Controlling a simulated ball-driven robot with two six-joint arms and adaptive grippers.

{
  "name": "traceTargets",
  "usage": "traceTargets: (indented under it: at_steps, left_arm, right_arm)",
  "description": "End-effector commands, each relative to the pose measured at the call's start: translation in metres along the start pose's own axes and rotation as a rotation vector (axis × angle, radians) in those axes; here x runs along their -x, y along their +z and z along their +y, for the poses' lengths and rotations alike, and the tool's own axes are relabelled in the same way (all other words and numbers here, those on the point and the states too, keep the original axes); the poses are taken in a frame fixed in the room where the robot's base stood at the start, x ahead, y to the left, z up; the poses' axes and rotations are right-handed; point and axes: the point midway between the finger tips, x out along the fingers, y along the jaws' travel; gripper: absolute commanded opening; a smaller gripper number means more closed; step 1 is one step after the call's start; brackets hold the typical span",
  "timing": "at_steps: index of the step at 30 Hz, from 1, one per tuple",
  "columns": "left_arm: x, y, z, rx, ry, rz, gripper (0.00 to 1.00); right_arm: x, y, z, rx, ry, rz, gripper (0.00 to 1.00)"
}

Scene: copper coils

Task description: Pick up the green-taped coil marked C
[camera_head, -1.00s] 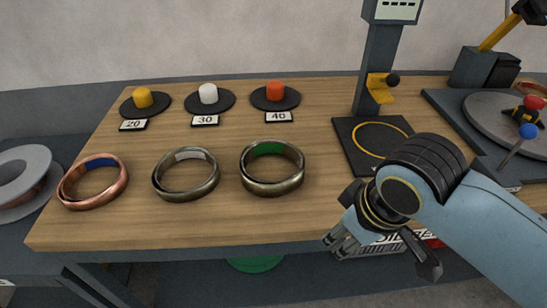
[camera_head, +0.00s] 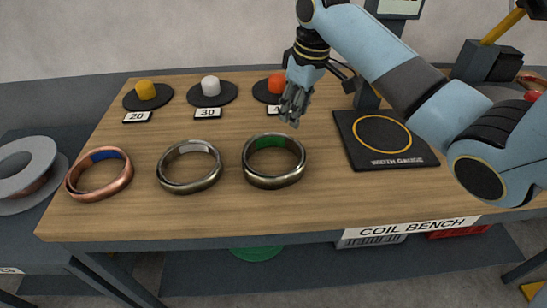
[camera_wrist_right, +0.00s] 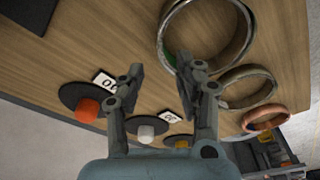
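The green-taped coil (camera_head: 275,183) is a dull metallic ring lying on the wooden bench, with green tape on its inner far wall; I cannot read a letter C on it. In the right wrist view the same coil (camera_wrist_right: 249,30) is the largest, nearest ring, partly behind a finger. My right gripper (camera_head: 291,115) points down above the bench, just beyond the coil's far rim and apart from it. In the wrist view its fingers (camera_wrist_right: 167,71) are spread with nothing between them. My left gripper is not in view.
A white-taped coil (camera_head: 190,186) and a blue-taped copper coil (camera_head: 100,194) lie to the left. Pegs on black discs, yellow (camera_head: 145,89), white (camera_head: 210,85) and orange (camera_head: 276,82), stand behind. The width gauge plate (camera_head: 420,158) is to the right. Bench in front of the coils is clear.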

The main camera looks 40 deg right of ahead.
Motion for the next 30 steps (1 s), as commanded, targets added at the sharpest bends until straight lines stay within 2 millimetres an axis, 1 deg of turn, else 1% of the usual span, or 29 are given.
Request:
traceTargets:
  at_steps: [1,3,6,11,18,22,28,30]
  left_arm:
    - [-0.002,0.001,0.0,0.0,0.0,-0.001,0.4]
    - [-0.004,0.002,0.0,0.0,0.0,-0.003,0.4]
    - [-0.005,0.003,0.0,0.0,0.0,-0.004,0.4]
    - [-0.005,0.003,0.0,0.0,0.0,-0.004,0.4]
    - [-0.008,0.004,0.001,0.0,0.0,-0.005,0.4]
    - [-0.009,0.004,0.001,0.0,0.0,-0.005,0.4]
    - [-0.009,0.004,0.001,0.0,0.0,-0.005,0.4]
    - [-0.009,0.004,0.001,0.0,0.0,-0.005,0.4]
  right_arm:
    - [-0.011,0.001,-0.001,0.0,-0.003,-0.003,0.35]
    - [-0.024,0.001,-0.002,0.0,-0.003,-0.003,0.35]
    - [-0.036,0.001,-0.001,-0.001,-0.001,-0.001,0.35]
    - [-0.049,0.001,-0.002,0.0,0.0,-0.001,0.35]
    - [-0.086,0.001,-0.003,0.0,0.0,-0.001,0.35]
    - [-0.094,0.001,-0.003,0.001,0.001,0.0,0.35]
    - [-0.094,0.001,-0.003,0.001,0.001,0.0,0.35]
    - [-0.094,0.001,-0.003,0.001,0.001,0.0,0.26]
